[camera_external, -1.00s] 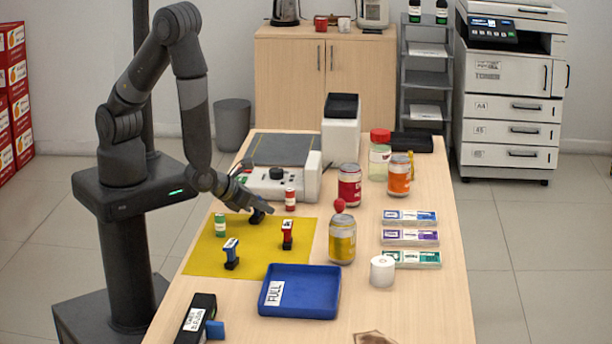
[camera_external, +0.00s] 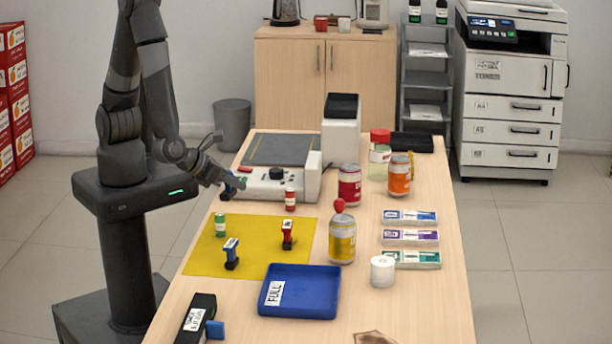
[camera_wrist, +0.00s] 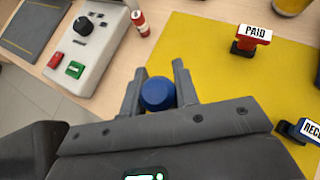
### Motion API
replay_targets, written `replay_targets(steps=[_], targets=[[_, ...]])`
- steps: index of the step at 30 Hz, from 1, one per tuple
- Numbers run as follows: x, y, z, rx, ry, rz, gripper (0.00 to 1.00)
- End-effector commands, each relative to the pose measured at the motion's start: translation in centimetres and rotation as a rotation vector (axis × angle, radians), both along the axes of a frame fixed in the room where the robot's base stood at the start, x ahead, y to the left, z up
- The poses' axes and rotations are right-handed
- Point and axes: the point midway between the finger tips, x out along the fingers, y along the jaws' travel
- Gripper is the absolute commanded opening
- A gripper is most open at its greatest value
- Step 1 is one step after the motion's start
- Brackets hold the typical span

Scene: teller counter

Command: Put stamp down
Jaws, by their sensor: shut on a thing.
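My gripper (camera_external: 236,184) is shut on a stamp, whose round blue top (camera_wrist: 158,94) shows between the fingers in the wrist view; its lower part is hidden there. In the external view my gripper is raised near the left end of the white machine, off the mat's far left corner. The yellow mat (camera_external: 262,258) lies on the counter. On it stand a red stamp (camera_external: 287,235), labelled PAID in the wrist view (camera_wrist: 252,35), and a blue stamp (camera_external: 231,254), partly cut off at the wrist view's right edge (camera_wrist: 300,130).
A green bottle (camera_external: 221,226) stands on the mat's left side and a red bottle (camera_external: 290,199) by its far edge. The white machine (camera_external: 290,184) is behind. A yellow can (camera_external: 342,240) and blue tray (camera_external: 333,300) border the mat. The mat's middle is clear.

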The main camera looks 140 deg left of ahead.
Motion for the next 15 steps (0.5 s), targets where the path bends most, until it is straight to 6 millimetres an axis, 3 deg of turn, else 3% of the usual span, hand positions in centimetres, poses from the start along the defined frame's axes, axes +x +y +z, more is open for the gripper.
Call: replay_targets(steps=[8, 11, 15], targets=[[0.9, -2.7, 1.6, 0.002, -0.001, -0.004, 0.05], [3.1, -3.4, 1.7, 0.003, -0.002, -0.013, 0.05], [8.3, -4.6, 1.8, 0.004, -0.005, -0.037, 0.05]])
